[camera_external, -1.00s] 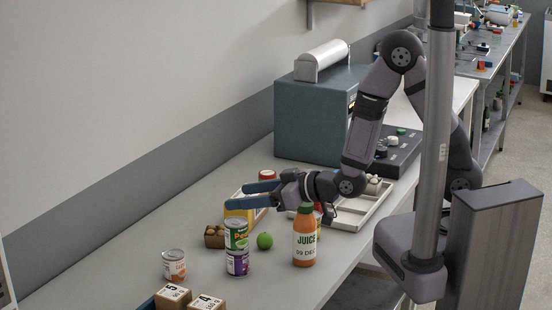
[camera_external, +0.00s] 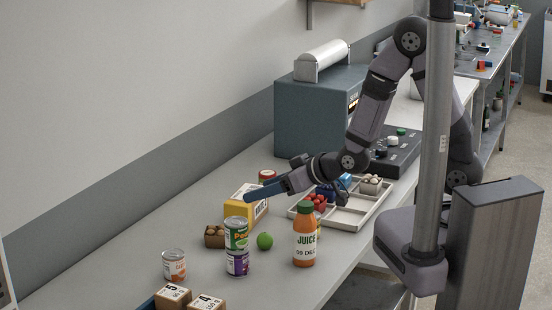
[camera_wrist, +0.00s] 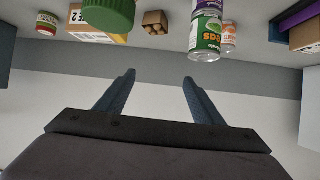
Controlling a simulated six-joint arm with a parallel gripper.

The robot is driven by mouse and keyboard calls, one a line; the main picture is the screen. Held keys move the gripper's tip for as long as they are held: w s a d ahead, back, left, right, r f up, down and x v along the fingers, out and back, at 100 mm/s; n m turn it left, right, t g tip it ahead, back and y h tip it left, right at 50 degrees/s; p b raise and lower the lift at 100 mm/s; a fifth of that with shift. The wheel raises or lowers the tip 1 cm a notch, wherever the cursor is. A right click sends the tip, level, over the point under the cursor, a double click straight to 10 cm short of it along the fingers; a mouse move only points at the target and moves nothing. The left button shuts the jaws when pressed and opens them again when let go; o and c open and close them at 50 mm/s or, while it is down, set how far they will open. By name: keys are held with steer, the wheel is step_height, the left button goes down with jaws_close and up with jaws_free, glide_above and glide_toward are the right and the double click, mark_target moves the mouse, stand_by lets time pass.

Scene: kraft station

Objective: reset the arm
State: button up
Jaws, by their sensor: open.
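My gripper (camera_external: 262,192) is above the table, with its blue fingers pointing left in the external view. In the wrist view my gripper (camera_wrist: 158,82) shows two blue fingers set wide apart with nothing between them. Behind them is mostly grey wall. In the external view the fingers are over the area of a yellow and white carton (camera_external: 246,205). I cannot tell how high above it they are.
An orange juice bottle (camera_external: 304,240), a green apple (camera_external: 265,241), stacked cans (camera_external: 237,258) and a lone can (camera_external: 174,265) stand on the table. A divided tray (camera_external: 348,218) lies right of my gripper. A teal machine (camera_external: 312,120) stands behind.

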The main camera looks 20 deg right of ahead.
steer(key=w+d+f+m+g+h+p, duration=0.1)
steer(key=d+m+g+h+p, duration=0.4)
steer(key=d, duration=1.5)
steer(key=s+d+r+m+g+h, duration=0.3)
steer(key=s+d+g, duration=0.1)
steer(key=s+d, duration=0.6)
steer(key=d, duration=0.3)
steer(key=shift+s+d, duration=0.15)
steer(key=shift+s, duration=0.25)
